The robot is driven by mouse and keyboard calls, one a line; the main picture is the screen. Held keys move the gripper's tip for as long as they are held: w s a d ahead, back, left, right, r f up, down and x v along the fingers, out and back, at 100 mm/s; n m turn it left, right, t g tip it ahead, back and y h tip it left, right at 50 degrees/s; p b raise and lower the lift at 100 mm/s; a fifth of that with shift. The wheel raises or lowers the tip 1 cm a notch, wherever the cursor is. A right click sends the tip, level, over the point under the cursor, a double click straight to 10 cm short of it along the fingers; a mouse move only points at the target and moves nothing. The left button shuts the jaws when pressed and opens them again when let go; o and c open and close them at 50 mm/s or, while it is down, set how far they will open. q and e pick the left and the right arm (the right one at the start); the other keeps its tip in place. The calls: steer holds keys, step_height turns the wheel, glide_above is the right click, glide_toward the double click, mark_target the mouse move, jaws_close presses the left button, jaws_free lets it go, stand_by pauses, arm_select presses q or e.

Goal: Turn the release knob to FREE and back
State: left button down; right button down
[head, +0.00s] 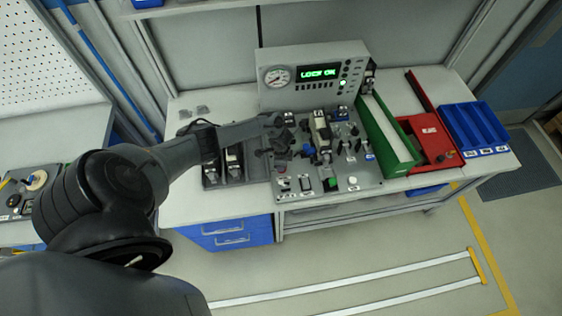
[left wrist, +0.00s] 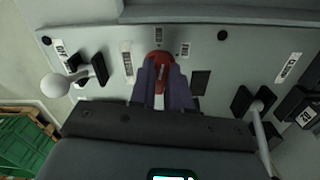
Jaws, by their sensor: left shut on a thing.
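A red knob (left wrist: 157,59) with a pale pointer line stands on the grey panel (left wrist: 215,62) in the left wrist view. My left gripper (left wrist: 160,86) is shut on the knob, one finger on each side. The pointer line is close to upright in that view. In the head view my left gripper (head: 274,160) is low over the left part of the control panel (head: 345,190) and hides the knob. The display (head: 318,73) reads LOCK ON in green. My right gripper is not in view.
A white ball-ended lever (left wrist: 56,86) and another lever (left wrist: 262,125) flank the knob. A pale-and-dark device (head: 320,128) stands right of my gripper. A green bin (head: 402,168), red tray (head: 448,157) and blue tray (head: 497,142) stand further right.

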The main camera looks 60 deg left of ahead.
arm_select(q)
steer(key=shift+d+n+p, duration=0.1)
steer(key=shift+n+p, duration=0.5)
steer(key=shift+n, duration=0.6)
steer(key=c, duration=1.1)
jaws_free()
